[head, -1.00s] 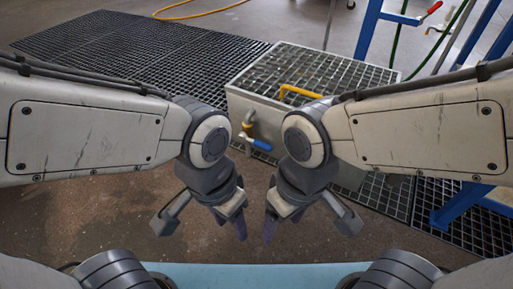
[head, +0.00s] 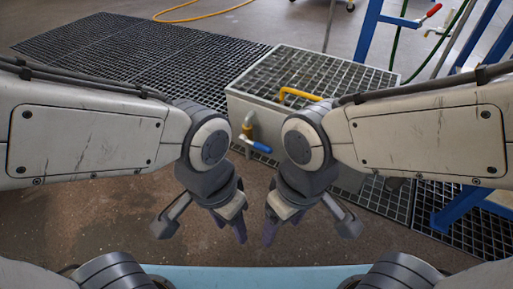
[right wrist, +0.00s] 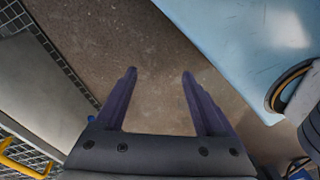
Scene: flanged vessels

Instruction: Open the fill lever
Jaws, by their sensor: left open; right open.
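Several handles are in view, and I cannot tell which is the fill lever. A blue-handled valve lever (head: 260,146) sits on a short pipe at the front of a grey grate-topped box. A yellow bent handle (head: 300,94) lies on the box top; a yellow bar also shows in the right wrist view (right wrist: 22,166). A red-handled lever (head: 431,11) is on the blue frame at the upper right. My left gripper (head: 231,235) and right gripper (head: 276,236) are open and empty, pointing down before the box, apart from all handles. The right jaws (right wrist: 158,85) are over bare floor.
The grey box (head: 240,110) stands ahead, partly hidden by my right arm. Dark floor grating (head: 110,50) lies behind left, more at right. The blue frame (head: 370,25) stands at the right. A yellow hose (head: 190,18) lies at the back. Brown floor (head: 90,220) is clear at left.

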